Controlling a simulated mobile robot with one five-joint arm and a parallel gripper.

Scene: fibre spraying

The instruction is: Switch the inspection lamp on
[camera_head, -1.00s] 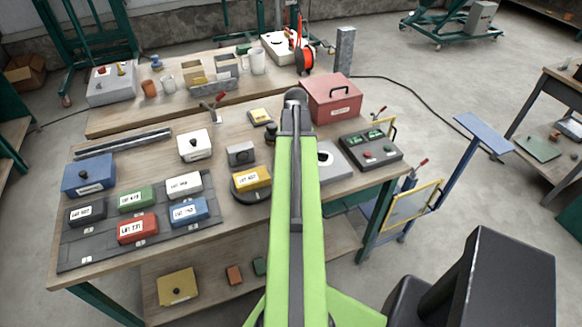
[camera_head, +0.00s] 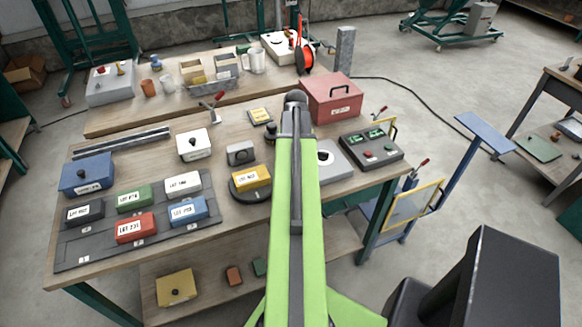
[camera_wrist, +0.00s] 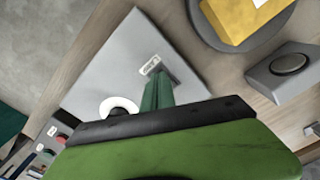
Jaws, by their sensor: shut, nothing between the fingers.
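I cannot tell for sure which thing is the inspection lamp. A small grey box with a round dark button (camera_head: 240,153) stands on the workbench, left of my arm. It also shows at the right of the wrist view (camera_wrist: 290,65). A grey plate-like unit (camera_head: 340,168) with a white ring and dark centre lies right of my arm, partly hidden by it. In the wrist view the grey unit (camera_wrist: 105,60) bears a small label. My gripper (camera_wrist: 158,88) is shut and empty, above this unit and apart from the button box. In the head view my arm hides its fingertips.
A yellow labelled box (camera_head: 251,177) sits on a round dark base near the button box. A control box with green displays (camera_head: 371,148) and a red case (camera_head: 331,98) stand at the right.

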